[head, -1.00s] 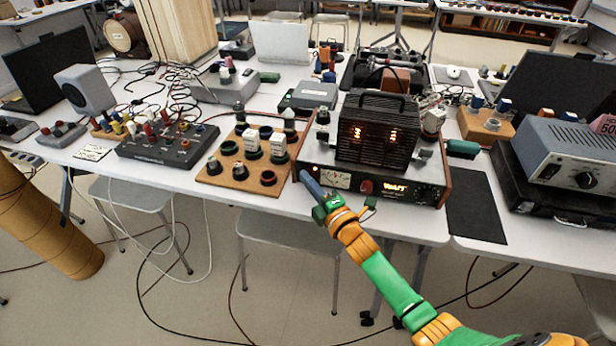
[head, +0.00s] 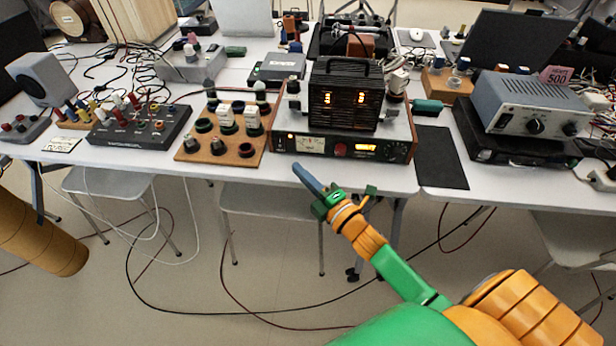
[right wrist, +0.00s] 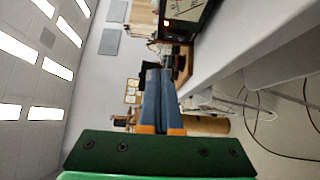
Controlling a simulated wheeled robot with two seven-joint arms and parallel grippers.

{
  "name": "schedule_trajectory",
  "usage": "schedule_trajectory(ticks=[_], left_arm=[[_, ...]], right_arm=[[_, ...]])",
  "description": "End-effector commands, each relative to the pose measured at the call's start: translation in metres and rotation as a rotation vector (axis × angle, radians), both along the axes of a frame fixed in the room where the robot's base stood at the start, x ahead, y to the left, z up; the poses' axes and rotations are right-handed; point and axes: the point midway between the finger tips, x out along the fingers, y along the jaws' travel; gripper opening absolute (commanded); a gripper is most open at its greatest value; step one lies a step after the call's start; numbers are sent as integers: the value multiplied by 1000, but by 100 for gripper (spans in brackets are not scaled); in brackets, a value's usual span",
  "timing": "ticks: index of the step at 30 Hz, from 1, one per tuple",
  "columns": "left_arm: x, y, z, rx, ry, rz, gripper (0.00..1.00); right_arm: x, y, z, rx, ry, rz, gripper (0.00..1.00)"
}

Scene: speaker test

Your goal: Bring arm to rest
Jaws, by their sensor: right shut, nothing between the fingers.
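My right arm comes in from the lower right of the head view, in green and orange. My right gripper (head: 308,180) is shut and empty, its blue-grey fingers pointing up and left. My left gripper is not in view.
The white table (head: 225,176) holds a board with round holders (head: 200,150), a black control box (head: 140,128) and a grey power unit (head: 530,105). A dark mat (head: 441,158) lies at the front. Chairs and cables are below.

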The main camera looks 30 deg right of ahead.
Motion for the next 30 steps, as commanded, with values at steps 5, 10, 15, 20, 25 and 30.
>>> schedule_trajectory(ticks=[5,10,15,20,25,30], left_arm=[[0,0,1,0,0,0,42],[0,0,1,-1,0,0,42],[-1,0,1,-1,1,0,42],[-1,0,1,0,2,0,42],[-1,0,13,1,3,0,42],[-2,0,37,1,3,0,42]], right_arm=[[-20,-4,2,0,1,0,0],[-24,-5,3,-1,-1,0,0],[-24,-5,3,0,-1,0,0],[-24,-5,2,0,0,0,0],[-34,-16,-56,164,213,-74,0],[-122,-23,-205,585,746,-372,0]])
